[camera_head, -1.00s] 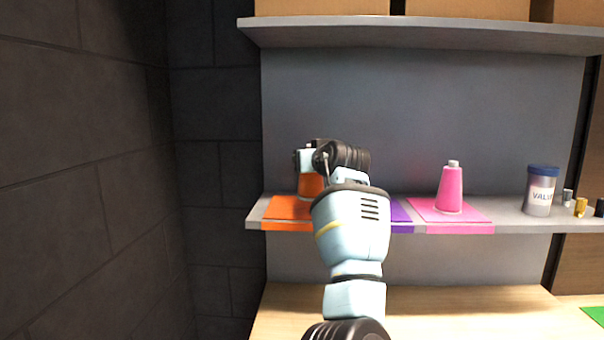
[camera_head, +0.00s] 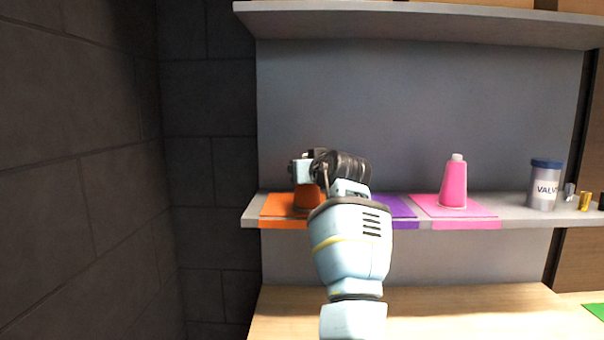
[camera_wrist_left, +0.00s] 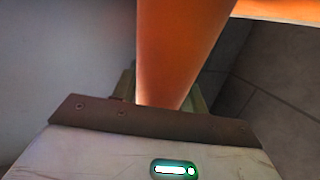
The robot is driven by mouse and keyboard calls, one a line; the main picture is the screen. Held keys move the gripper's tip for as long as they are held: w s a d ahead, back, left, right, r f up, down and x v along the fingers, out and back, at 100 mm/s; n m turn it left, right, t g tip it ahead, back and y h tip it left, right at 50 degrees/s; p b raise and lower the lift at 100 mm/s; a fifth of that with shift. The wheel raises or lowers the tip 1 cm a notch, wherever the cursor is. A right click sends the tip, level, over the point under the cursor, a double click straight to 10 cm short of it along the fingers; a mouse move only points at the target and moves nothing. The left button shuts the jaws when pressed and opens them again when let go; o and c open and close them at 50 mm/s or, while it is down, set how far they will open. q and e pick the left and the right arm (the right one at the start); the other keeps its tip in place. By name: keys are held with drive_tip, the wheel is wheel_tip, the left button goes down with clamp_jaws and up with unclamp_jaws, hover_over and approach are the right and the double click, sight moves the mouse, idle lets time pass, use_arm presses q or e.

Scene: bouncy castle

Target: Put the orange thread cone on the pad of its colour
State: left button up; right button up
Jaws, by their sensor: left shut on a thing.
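The orange thread cone (camera_head: 307,196) stands over the orange pad (camera_head: 281,204) on the shelf at the left, upright as far as I can see. I cannot tell whether its base touches the pad. My left gripper (camera_head: 306,170) is shut on the cone's upper part, and my arm hides some of the cone and the pad's right side. In the left wrist view the orange cone (camera_wrist_left: 180,50) rises between the jaws, with an orange strip of the pad (camera_wrist_left: 280,9) at the top right. My right gripper is not in view.
A purple pad (camera_head: 398,206) lies partly behind my arm. A pink cone (camera_head: 453,184) stands on the pink pad (camera_head: 476,208). A labelled jar (camera_head: 544,186) and small metal pieces are farther right. An upper shelf (camera_head: 420,20) hangs above; a dark wall (camera_head: 100,180) is left.

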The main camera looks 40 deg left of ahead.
use_arm(q)
drive_tip(key=shift+w+d+r, duration=0.1)
drive_tip(key=shift+d+r, duration=0.1)
drive_tip(key=shift+r, duration=0.05)
drive_tip(key=shift+d+f, duration=0.1)
drive_tip(key=shift+f, duration=0.05)
drive_tip(key=o, duration=0.8)
drive_tip(key=shift+f, duration=0.1)
drive_tip(key=o, duration=0.4)
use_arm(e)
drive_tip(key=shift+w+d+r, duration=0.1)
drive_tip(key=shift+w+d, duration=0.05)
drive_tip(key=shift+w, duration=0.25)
